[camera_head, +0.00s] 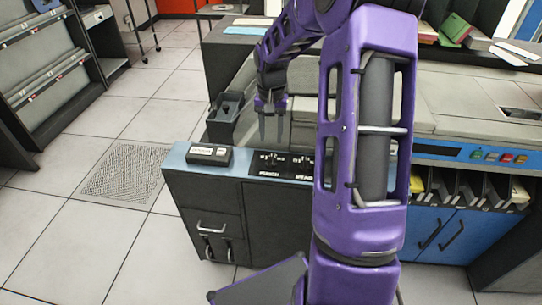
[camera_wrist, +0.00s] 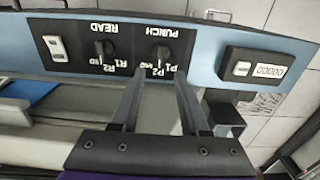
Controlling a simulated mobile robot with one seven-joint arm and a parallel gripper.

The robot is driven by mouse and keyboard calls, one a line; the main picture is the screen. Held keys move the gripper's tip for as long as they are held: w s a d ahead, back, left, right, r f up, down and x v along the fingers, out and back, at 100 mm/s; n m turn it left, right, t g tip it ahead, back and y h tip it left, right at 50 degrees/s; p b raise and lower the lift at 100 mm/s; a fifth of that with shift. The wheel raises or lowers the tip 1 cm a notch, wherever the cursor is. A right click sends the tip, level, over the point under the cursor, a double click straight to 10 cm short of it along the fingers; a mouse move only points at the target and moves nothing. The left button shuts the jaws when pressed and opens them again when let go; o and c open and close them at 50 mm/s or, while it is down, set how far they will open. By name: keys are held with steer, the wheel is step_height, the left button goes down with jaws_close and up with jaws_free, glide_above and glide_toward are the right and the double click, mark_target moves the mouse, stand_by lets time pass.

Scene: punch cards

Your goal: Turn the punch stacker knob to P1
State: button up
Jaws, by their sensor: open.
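The punch knob (camera_wrist: 160,54) is a small dark knob on the black control panel (camera_wrist: 72,32), with the word PUNCH and the marks P1, P2 and a third one around it. The wrist view shows it upside down. Which mark it points to is too small to tell. My gripper (camera_wrist: 159,84) is open and empty, its two fingers apart on either side of the knob's line in the wrist view. In the head view my gripper (camera_head: 271,118) hangs pointing down above and behind the panel, apart from it.
The similar READ knob (camera_wrist: 104,50) sits beside the punch knob, with a white rocker switch (camera_wrist: 56,48) beyond it. A counter box (camera_wrist: 257,69) stands on the blue top on the other side. A dark bracket (camera_head: 226,106) rises behind the panel, left of my gripper.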

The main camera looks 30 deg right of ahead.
mark_target(271, 157)
step_height(271, 157, down, 8)
steer(key=shift+b, duration=0.55)
steer(key=shift+c, duration=0.3)
jaws_close()
